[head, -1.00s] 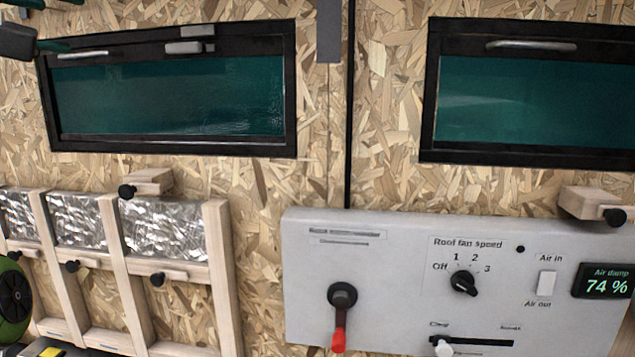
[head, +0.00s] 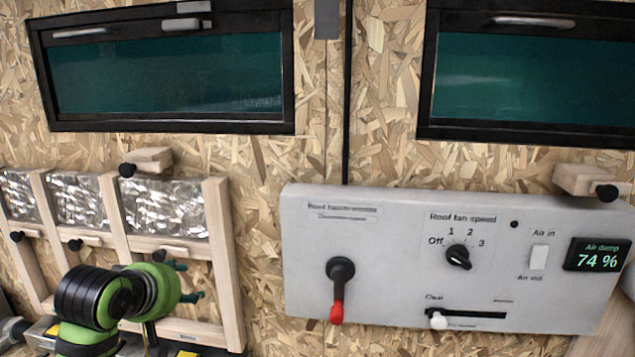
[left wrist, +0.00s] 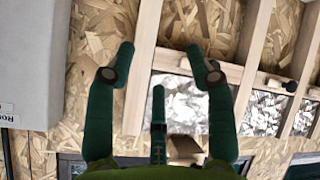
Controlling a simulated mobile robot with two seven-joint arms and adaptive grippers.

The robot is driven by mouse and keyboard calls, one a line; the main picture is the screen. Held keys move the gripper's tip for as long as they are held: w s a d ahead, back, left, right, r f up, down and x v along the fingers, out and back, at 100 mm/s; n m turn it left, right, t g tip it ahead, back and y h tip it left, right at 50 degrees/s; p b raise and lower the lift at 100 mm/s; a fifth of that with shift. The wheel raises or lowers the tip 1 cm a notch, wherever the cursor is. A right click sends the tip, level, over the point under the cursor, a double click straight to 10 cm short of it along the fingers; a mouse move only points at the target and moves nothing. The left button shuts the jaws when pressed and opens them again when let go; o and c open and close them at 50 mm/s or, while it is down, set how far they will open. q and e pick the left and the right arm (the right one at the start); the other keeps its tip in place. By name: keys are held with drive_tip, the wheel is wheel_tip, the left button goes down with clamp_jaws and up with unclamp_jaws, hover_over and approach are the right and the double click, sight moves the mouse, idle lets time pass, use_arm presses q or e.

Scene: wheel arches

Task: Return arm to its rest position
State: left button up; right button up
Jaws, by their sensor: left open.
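My left arm, green with black joints (head: 105,305), is folded at the lower left of the head view. My left gripper (head: 190,282), with dark teal fingers, shows partly behind the arm, in front of the wooden frame. In the left wrist view the left gripper (left wrist: 160,52) has its fingers spread wide with nothing between them. Behind them are bare chipboard, pale wood battens and silver foil. My right gripper does not show in either view.
A wooden frame with foil panels (head: 165,208) and black knobs stands behind my arm. A grey control panel (head: 390,270) with a red-tipped lever (head: 337,310) is at the right. Two dark-framed windows (head: 165,75) (head: 535,85) are above.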

use_arm(q)
drive_tip(key=s+d+f+m+g, duration=0.1)
drive_tip(key=s+f, duration=0.2)
drive_tip(key=f, duration=0.3)
drive_tip(key=s+d+f+m+g, duration=0.1)
drive_tip(key=s+f, duration=0.2)
drive_tip(key=f, duration=0.3)
drive_tip(key=s+d+f+m+g, duration=0.2)
drive_tip(key=s+f+m+g, duration=0.15)
drive_tip(key=s+f, duration=0.75)
drive_tip(key=s+d+f+m+g, duration=0.15)
drive_tip(key=s+f+m, duration=0.4)
drive_tip(key=s, duration=0.85)
drive_tip(key=s+f+n+g+b, duration=0.1)
drive_tip(key=s+f+b, duration=0.15)
drive_tip(key=f, duration=1.45)
drive_tip(key=s+f+g+b, duration=0.1)
drive_tip(key=f+b, duration=0.3)
drive_tip(key=f, duration=1.2)
drive_tip(key=s+a+f+b, duration=0.3)
drive_tip(key=s+f+b, duration=0.2)
drive_tip(key=s+f, duration=0.9)
wheel_tip(320, 180, down, 3)
drive_tip(key=shift+s+a+f+g+y, duration=0.1)
drive_tip(key=shift+s+a+g+y, duration=0.05)
drive_tip(key=shift+s+g+y, duration=0.2)
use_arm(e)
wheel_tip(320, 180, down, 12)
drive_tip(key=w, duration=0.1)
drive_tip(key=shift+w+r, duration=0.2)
